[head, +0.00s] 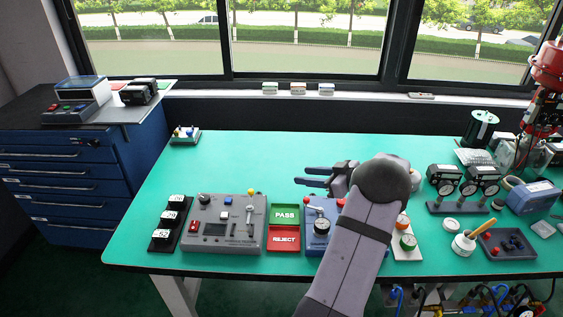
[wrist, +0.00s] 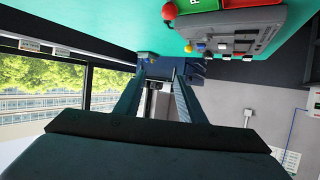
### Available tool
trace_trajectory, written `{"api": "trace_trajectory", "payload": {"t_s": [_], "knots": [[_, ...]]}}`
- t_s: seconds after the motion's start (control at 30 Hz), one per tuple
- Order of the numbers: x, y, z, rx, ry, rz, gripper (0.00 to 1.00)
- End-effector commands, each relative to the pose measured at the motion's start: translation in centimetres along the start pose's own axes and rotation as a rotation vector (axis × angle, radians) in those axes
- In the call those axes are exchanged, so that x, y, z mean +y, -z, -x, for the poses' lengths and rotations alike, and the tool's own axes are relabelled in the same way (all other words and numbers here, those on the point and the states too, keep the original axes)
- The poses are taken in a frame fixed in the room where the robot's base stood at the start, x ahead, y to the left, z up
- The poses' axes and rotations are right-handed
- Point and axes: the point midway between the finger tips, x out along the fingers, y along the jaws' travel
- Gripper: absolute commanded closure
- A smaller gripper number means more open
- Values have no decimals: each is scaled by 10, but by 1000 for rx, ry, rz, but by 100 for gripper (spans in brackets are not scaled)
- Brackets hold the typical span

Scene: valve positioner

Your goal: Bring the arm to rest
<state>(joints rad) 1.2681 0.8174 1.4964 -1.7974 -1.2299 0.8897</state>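My gripper (head: 308,176) hangs above the green bench (head: 240,165), pointing left, behind the PASS and REJECT trays. In the wrist view my gripper (wrist: 160,72) shows two dark fingers with a gap between them and nothing held. It looks open and clear of the bench things. My grey arm reaches in from the front edge and hides part of the blue-grey gauge unit (head: 320,228) and the bench behind it.
A grey control box (head: 222,228) with knobs stands left of the green PASS tray (head: 285,214) and red REJECT tray (head: 285,240). Several gauges (head: 468,187) and a red-topped device (head: 548,70) stand right. A small button box (head: 185,134) sits back left. The back middle is clear.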

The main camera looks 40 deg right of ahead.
Motion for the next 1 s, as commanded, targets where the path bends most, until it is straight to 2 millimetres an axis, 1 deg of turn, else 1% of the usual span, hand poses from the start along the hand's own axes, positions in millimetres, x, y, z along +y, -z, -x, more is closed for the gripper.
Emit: {"api": "trace_trajectory", "payload": {"t_s": [0.13, 0.27, 0.37, 0.43, 0.5, 0.57, 0.6, 0.67, 0.77, 0.8, 0.87, 0.9, 0.97, 1.0], "knots": [[0, 1, -1, 0, -2, 2, 64], [0, 20, -18, 2, -46, 26, 64], [-1, 45, -41, 0, -116, 54, 64], [-5, 65, -60, -11, -181, 71, 64], [-15, 84, -79, -34, -251, 81, 64], [-27, 97, -93, -66, -312, 80, 64], [-38, 102, -100, -95, -348, 74, 64], [-58, 106, -107, -148, -395, 60, 64], [-101, 100, -111, -262, -447, 26, 64], [-121, 94, -110, -316, -458, 8, 64], [-155, 81, -104, -405, -462, -17, 64], [-179, 71, -98, -469, -458, -35, 64], [-215, 54, -87, -564, -440, -60, 64], [-238, 42, -77, -626, -423, -74, 64]]}}
